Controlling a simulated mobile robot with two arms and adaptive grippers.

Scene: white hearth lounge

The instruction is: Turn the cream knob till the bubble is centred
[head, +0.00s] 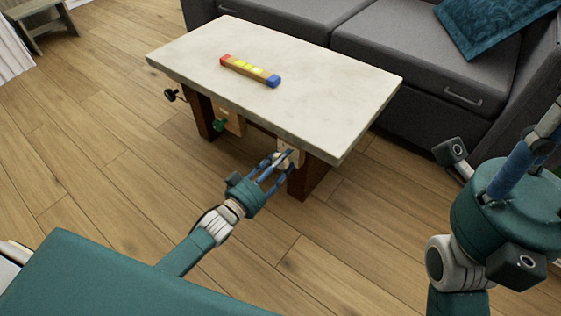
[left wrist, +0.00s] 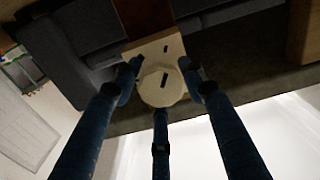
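The cream knob (left wrist: 160,88) has a dark mark on its face and sits on a pale block, also visible in the head view (head: 289,152), under the table's near right edge. My left gripper (head: 284,162) has its blue fingers spread around the knob. In the left wrist view small gaps seem to show between fingers and knob. A spirit level (head: 249,71) with a red end, a blue end and yellow windows lies on the tabletop; its bubble is too small to make out. My right gripper (head: 530,150) is raised at the far right, partly cut off.
The pale-topped table (head: 320,85) stands on a wooden floor. A green knob (head: 218,125) and a black knob (head: 170,95) are further left under its edge. A grey sofa (head: 400,50) stands close behind. Floor in front is clear.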

